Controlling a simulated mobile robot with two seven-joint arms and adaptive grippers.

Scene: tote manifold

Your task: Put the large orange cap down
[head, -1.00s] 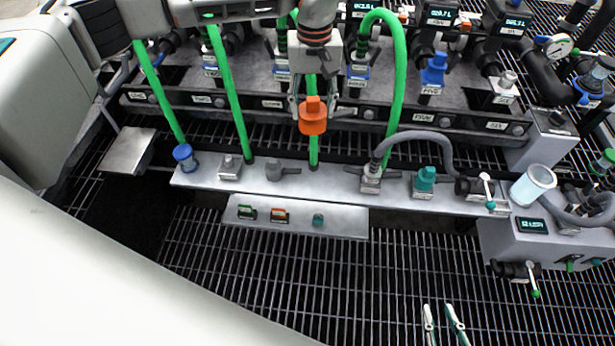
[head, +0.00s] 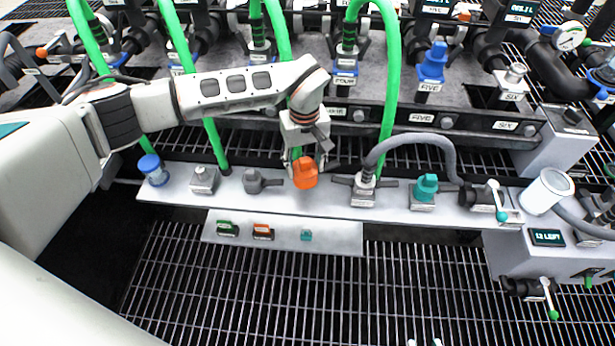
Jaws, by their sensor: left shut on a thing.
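The large orange cap (head: 305,174) is in the jaws of my left gripper (head: 304,163), in the middle of the head view. The gripper points down and is shut on the cap. The cap is at or just above the pale shelf (head: 400,214), between a grey fitting on its left and a hose coupling on its right. I cannot tell whether its underside touches the shelf. Only two small tips at the bottom edge may belong to my right gripper; its jaws cannot be made out.
On the shelf stand a blue cap (head: 153,169), a grey fitting (head: 254,181), a hose coupling (head: 363,190) and a teal cap (head: 425,187). A lower plate (head: 340,238) holds small coloured pieces. Green hoses hang behind the gripper. Open grating lies in front.

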